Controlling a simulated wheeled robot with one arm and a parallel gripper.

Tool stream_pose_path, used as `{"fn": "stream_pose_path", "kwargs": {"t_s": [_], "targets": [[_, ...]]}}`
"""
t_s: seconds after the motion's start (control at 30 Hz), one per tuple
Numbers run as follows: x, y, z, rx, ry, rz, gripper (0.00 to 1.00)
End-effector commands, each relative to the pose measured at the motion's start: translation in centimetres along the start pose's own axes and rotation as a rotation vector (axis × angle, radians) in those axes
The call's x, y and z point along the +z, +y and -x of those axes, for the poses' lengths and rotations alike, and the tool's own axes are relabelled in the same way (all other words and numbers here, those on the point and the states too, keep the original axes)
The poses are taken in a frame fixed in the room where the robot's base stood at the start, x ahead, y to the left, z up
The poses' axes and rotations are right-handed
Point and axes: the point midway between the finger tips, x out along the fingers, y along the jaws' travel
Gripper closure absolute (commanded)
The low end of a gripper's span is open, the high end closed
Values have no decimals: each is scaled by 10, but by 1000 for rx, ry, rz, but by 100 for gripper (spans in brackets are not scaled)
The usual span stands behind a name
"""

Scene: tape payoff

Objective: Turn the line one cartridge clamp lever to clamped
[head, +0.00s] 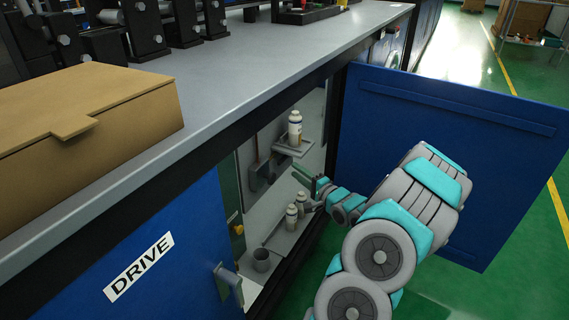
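My gripper (311,192) reaches into the open cabinet under the machine's worktop. Its two fingers look spread apart, with nothing visible between them. A white bottle (295,130) stands on a small grey shelf (293,149) above the gripper. Two more white bottles (291,217) stand close to the gripper, below and left of it. I cannot make out a clamp lever marked line one.
A blue cabinet door (450,130) stands open to the right, behind my arm. A blue panel labelled DRIVE (138,267) is at the left, with a grey handle (228,283). A cardboard box (85,115) lies on the worktop (270,65). Green floor (505,290) is open at right.

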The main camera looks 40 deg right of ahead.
Motion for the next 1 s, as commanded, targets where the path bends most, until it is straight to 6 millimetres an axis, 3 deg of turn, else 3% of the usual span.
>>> {"fn": "stream_pose_path", "kwargs": {"t_s": [0.53, 1.0], "targets": [[1, 0, -64, 0, -2, 3, 68], [0, 0, -72, 0, 0, 3, 69]]}}
